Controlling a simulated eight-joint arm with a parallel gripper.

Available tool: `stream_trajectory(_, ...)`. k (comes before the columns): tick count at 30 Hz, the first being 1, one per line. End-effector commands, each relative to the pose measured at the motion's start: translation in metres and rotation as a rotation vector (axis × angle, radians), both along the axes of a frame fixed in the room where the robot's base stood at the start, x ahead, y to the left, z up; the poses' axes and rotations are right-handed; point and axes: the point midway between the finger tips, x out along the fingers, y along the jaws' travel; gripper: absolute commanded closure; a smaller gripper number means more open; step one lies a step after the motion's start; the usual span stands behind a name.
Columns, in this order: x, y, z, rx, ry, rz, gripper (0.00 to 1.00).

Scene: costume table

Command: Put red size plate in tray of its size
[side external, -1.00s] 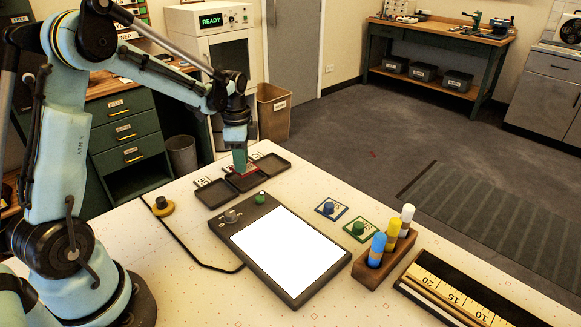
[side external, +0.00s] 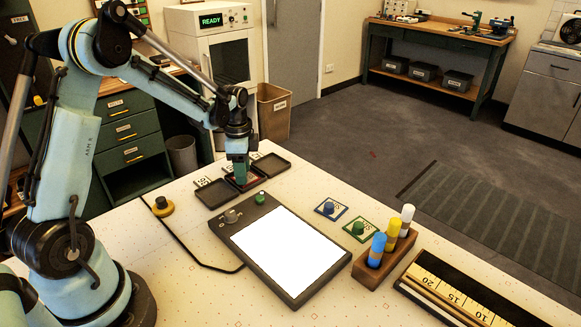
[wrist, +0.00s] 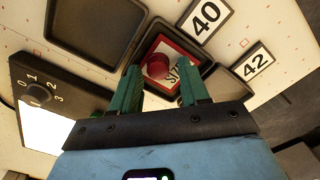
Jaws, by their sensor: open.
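The red size plate (wrist: 172,51) has a white face and a red knob (wrist: 157,66). It lies in the middle dark tray (wrist: 150,33), which has the 40 label (wrist: 206,14) beside it, slightly askew as seen in the wrist view. My gripper (wrist: 162,80) is open, its green fingers apart on either side of the knob. In the side view my gripper (side external: 240,178) is low over the middle tray and hides most of the plate. The right tray (wrist: 232,72) has the 42 label (wrist: 253,64) and is empty. The left tray (side external: 212,195) is empty.
A black panel with a white screen (side external: 290,250) lies in front of the trays. A blue plate (side external: 331,210) and a green plate (side external: 361,229) lie to its right, near a marker rack (side external: 385,262). A yellow-based button (side external: 162,207) is at left.

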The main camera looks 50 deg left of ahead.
Motion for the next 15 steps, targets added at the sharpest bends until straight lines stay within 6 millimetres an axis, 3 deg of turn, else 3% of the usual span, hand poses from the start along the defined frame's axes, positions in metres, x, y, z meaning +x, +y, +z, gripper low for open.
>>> stream_trajectory(8, -0.002, -0.001, 0.018, -0.004, 0.006, 0.0, 0.49)
stream_trajectory(15, -0.002, -0.001, 0.063, -0.003, 0.004, 0.0, 0.49)
